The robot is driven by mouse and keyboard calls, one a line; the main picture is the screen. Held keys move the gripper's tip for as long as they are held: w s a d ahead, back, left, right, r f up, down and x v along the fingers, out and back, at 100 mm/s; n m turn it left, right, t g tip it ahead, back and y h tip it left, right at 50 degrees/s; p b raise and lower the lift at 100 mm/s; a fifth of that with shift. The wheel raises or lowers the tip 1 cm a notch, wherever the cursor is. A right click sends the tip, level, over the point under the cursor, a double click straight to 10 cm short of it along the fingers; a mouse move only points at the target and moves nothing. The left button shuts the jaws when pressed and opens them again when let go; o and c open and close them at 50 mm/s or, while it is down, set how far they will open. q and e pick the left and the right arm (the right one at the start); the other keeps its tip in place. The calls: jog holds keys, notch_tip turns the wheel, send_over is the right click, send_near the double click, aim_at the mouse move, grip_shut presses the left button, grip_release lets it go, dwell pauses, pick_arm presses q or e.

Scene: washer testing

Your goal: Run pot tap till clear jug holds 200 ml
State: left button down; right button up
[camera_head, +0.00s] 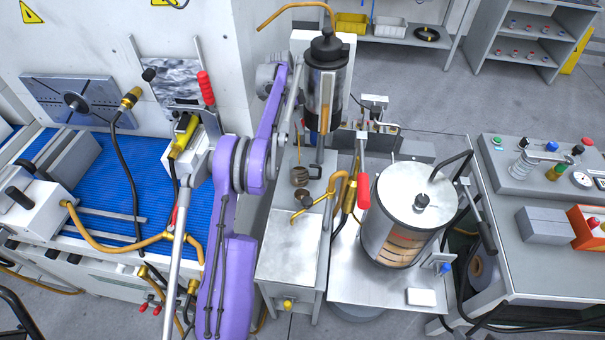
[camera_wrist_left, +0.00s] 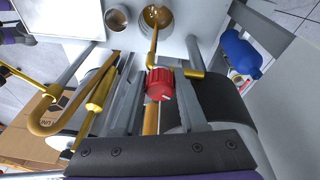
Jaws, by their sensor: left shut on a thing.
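In the left wrist view, my left gripper (camera_wrist_left: 161,98) is shut on the red knob (camera_wrist_left: 159,83) of a brass tap. The tap's spout (camera_wrist_left: 154,42) reaches over a round open vessel (camera_wrist_left: 169,29). A smaller round cup (camera_wrist_left: 116,19) stands beside that vessel on a pale surface. In the head view, my purple left arm reaches up to a dark lidded pot (camera_head: 339,82); the fingers are hard to make out there. Small metal vessels (camera_head: 300,177) stand below on the steel bench. My right gripper is not in view.
A large steel tank (camera_head: 402,195) with a window stands to the right, near a red handle (camera_head: 363,191) and brass pipes. A machine with a blue ribbed bed (camera_head: 110,190) is on the left. A control desk (camera_head: 535,185) is at far right.

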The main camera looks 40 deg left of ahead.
pick_arm(q)
jog(key=shift+n+b, duration=0.3)
jog(key=shift+n, duration=0.9)
jog(key=shift+n+t, duration=0.3)
jog(key=shift+n, duration=0.5)
jog(key=shift+n+y, duration=0.4)
jog(key=shift+n, duration=0.6)
jog(key=shift+c, duration=1)
grip_release()
jog(key=shift+r, duration=0.1)
